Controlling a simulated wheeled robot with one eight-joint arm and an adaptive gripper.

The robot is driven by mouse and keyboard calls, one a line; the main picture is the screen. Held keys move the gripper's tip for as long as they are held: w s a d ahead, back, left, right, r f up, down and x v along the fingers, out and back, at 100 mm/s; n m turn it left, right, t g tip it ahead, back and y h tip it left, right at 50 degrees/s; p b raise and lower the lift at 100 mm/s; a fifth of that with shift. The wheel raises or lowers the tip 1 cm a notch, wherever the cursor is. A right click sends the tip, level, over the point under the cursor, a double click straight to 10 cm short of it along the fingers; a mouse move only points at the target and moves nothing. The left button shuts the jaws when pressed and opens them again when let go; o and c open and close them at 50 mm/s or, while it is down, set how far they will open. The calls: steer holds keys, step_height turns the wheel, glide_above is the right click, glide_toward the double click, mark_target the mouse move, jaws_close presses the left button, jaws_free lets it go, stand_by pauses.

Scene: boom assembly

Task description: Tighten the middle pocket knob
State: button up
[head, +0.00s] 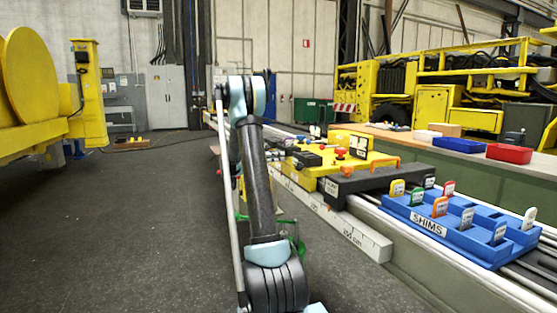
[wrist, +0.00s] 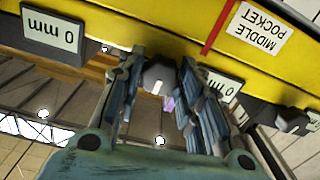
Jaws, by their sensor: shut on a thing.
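In the wrist view a dark knob (wrist: 158,74) with a white mark sits at the edge of a yellow panel (wrist: 150,22). My gripper (wrist: 157,84) has one finger on each side of this knob and is shut on it. A "MIDDLE POCKET" label (wrist: 258,30) is on the panel, right of a red line and of the held knob. "0 mm" plates stand left (wrist: 53,31) and right (wrist: 221,86) of the held knob. A second dark knob (wrist: 292,121) is further right. In the head view my gripper cannot be made out.
In the head view a yellow fixture (head: 310,176) with orange and black parts stands on a rail bench. A blue "SHIMS" tray (head: 459,240) with several coloured tags is at right. A red bin (head: 509,154) and a blue bin (head: 460,145) lie behind. Floor at left is clear.

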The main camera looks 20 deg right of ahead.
steer(key=o, duration=1.1)
steer(key=shift+w, duration=0.1)
steer(key=shift+c, duration=0.2)
steer(key=a, duration=1.2)
steer(key=shift+s, duration=0.2)
steer(key=shift+f, duration=0.1)
